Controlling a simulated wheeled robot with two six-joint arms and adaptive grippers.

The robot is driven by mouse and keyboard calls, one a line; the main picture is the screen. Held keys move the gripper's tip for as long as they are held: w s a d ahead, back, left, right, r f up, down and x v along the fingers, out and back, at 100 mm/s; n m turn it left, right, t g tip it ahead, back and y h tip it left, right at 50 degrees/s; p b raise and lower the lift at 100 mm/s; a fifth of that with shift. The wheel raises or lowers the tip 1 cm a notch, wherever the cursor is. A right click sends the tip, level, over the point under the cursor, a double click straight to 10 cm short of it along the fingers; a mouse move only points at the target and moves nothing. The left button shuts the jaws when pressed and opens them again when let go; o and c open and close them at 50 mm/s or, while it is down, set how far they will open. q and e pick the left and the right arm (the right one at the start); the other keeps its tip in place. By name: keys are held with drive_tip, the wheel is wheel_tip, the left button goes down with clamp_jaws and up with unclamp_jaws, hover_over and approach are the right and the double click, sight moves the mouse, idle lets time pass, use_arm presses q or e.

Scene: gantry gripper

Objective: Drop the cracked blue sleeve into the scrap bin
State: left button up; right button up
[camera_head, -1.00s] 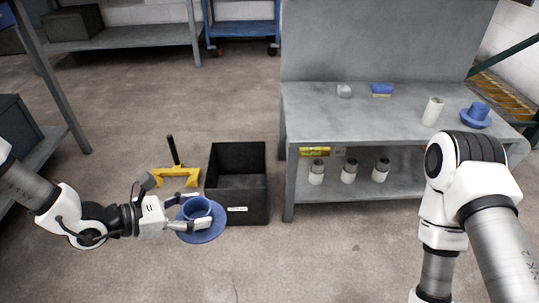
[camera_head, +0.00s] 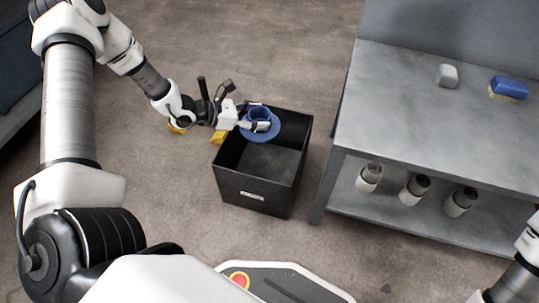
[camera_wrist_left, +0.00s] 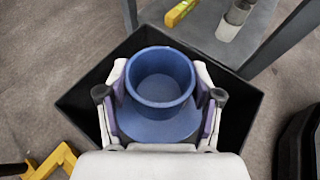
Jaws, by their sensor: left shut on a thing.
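The blue flanged sleeve (camera_head: 259,122) is held by my left gripper (camera_head: 253,117) over the far left part of the scrap bin. In the left wrist view the sleeve (camera_wrist_left: 160,82) sits between both fingers, its open end toward the camera. No crack can be made out. The black open-topped scrap bin (camera_head: 256,192) stands on the floor; its walls also show around the sleeve in the left wrist view (camera_wrist_left: 85,103). The visible part of the bin's inside looks empty. My right gripper is not in view.
A grey workbench (camera_head: 425,110) stands to the right of the bin, with a grey block (camera_head: 447,75) and a blue brush (camera_head: 508,88) on top. Several white cylinders (camera_head: 413,190) stand on its lower shelf. A yellow object (camera_head: 218,136) lies on the floor left of the bin.

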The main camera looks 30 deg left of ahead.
use_arm(q)
wheel_tip(320, 180, down, 4)
drive_tip(key=shift+r+b, duration=0.1)
drive_tip(key=shift+b, duration=0.95)
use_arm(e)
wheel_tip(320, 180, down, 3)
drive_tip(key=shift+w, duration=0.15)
use_arm(q)
drive_tip(key=shift+r, duration=0.1)
drive_tip(key=o, duration=1.4)
drive_tip(key=shift+s+a, duration=0.1)
drive_tip(key=v, duration=0.7)
drive_tip(key=shift+s+a, duration=0.1)
